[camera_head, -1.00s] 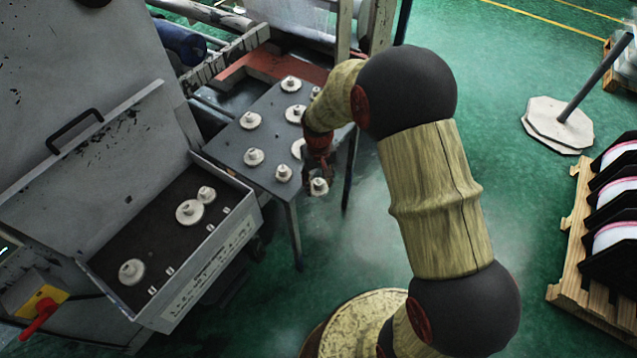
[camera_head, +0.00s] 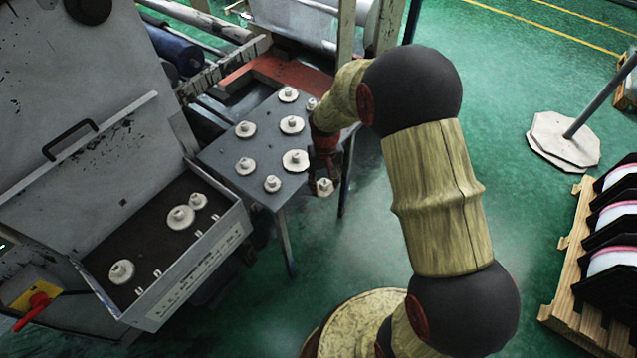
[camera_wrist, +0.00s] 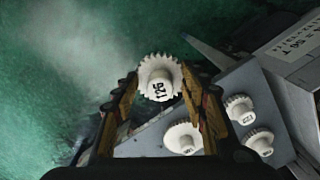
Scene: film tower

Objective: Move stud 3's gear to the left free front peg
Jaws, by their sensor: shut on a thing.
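My gripper (camera_head: 325,172) is shut on a white toothed gear (camera_head: 324,188), just off the right front edge of the grey table. In the wrist view the held gear (camera_wrist: 159,78) sits between the fingertips (camera_wrist: 158,90), its dark number facing the camera. The open grey box (camera_head: 235,215) is to the left. Inside it a large gear (camera_head: 180,217) and a smaller gear (camera_head: 197,201) sit side by side, and another gear (camera_head: 121,272) sits at the near left. Short bare front pegs, a right pair (camera_head: 213,227) and a left pair (camera_head: 157,272), stand along its front side.
The grey table (camera_head: 262,150) holds several other white gears, such as one (camera_head: 295,160) beside my gripper and one (camera_head: 272,183) near the front edge. The box's raised lid (camera_head: 90,160) stands behind it. A pallet rack (camera_head: 590,290) is at right. Open floor lies before the table.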

